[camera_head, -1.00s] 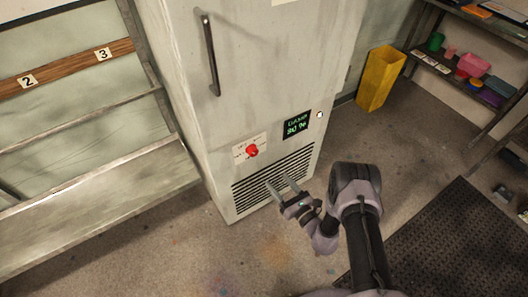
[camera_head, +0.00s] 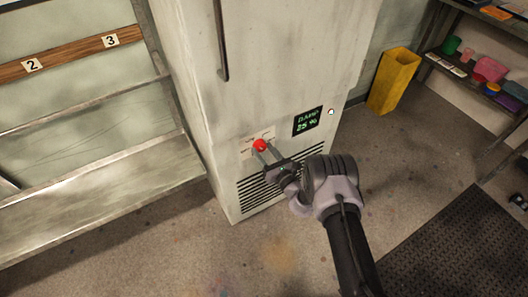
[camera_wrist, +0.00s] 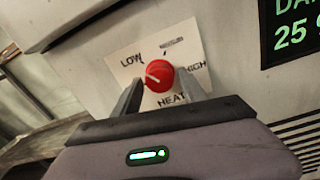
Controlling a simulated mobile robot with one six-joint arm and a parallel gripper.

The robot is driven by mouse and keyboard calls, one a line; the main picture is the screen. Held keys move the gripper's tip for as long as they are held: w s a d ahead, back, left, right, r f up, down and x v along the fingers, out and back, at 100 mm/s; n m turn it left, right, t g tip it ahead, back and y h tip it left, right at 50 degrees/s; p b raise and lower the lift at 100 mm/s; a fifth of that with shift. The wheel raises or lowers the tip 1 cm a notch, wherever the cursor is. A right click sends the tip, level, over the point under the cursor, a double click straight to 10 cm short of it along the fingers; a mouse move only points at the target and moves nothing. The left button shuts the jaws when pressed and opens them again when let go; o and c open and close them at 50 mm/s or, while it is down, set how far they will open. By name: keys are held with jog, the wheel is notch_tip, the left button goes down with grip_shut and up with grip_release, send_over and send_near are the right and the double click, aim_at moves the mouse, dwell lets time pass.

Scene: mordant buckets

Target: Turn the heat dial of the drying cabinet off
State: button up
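The drying cabinet (camera_head: 275,75) is a tall pale grey box with a dark vertical handle. Its red heat dial (camera_head: 260,145) sits on a white label plate on the lower front. In the wrist view the dial (camera_wrist: 159,76) has a white pointer line aimed to the left, below the word LOW. HIGH is at the right and HEAT below; the marking at the top is too blurred to read. My gripper (camera_head: 264,151) is at the dial. In the wrist view its two fingers are apart, one on each side of the dial's lower part, with visible gaps. Contact cannot be told.
A vent grille (camera_head: 270,185) lies below. A yellow bin (camera_head: 394,80) and a shelf with coloured containers stand to the right. An empty rack (camera_head: 90,215) stands to the left.

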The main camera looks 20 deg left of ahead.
grip_shut()
jog(key=shift+n, duration=0.3)
jog(key=n+b, duration=0.1)
jog(key=n, duration=0.2)
jog(key=shift+f, duration=0.1)
jog(key=n, duration=0.3)
jog(key=shift+n+b, duration=0.35)
jog(key=shift+n, duration=0.05)
jog(key=n, duration=0.6)
jog(key=shift+w+h, duration=0.1)
jog(key=shift+h, duration=0.2)
jog(key=shift+o, duration=1.8)
grip_release()
